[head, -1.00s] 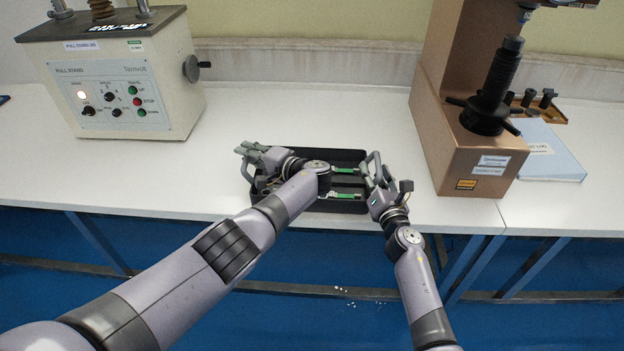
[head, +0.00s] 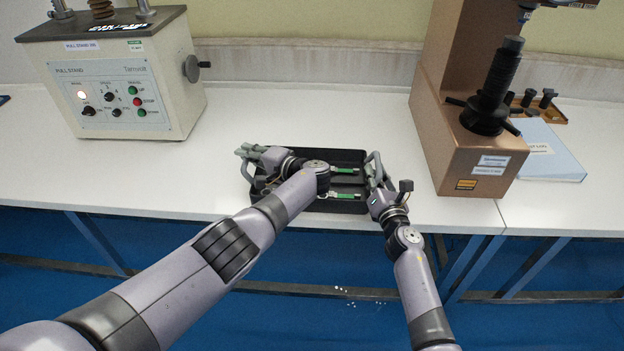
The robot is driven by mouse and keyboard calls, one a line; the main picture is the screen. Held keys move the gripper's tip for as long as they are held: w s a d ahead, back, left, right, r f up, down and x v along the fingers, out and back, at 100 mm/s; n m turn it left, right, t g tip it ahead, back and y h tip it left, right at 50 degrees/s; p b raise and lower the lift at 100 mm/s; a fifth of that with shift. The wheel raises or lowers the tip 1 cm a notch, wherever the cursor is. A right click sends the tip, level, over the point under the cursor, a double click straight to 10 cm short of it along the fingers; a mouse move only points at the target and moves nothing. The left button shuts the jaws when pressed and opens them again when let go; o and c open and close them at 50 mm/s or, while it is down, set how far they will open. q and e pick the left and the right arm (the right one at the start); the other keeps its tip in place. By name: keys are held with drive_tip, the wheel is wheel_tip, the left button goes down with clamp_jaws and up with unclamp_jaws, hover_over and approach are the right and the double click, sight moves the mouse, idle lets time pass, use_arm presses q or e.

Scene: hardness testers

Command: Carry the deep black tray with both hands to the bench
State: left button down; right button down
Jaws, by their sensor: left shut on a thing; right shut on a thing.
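The deep black tray (head: 348,206) is at the front part of the white bench (head: 290,110), between the two machines. I cannot tell whether it rests on the bench top or hangs just above it. Green-and-grey items (head: 345,196) lie inside it. My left gripper (head: 250,163) is shut on the tray's left side, and its forearm hides part of the tray. My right gripper (head: 374,167) is shut on the tray's right side.
A beige pull stand (head: 125,95) stands on the bench to the left. A copper-coloured tester (head: 470,150) stands close on the right, with a blue folder (head: 555,160) beyond it. The bench behind the tray is clear.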

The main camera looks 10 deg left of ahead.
use_arm(q)
drive_tip(key=shift+d+f, duration=0.1)
drive_tip(key=shift+d, duration=0.05)
use_arm(e)
drive_tip(key=shift+a+r, duration=0.15)
drive_tip(key=shift+a, duration=0.1)
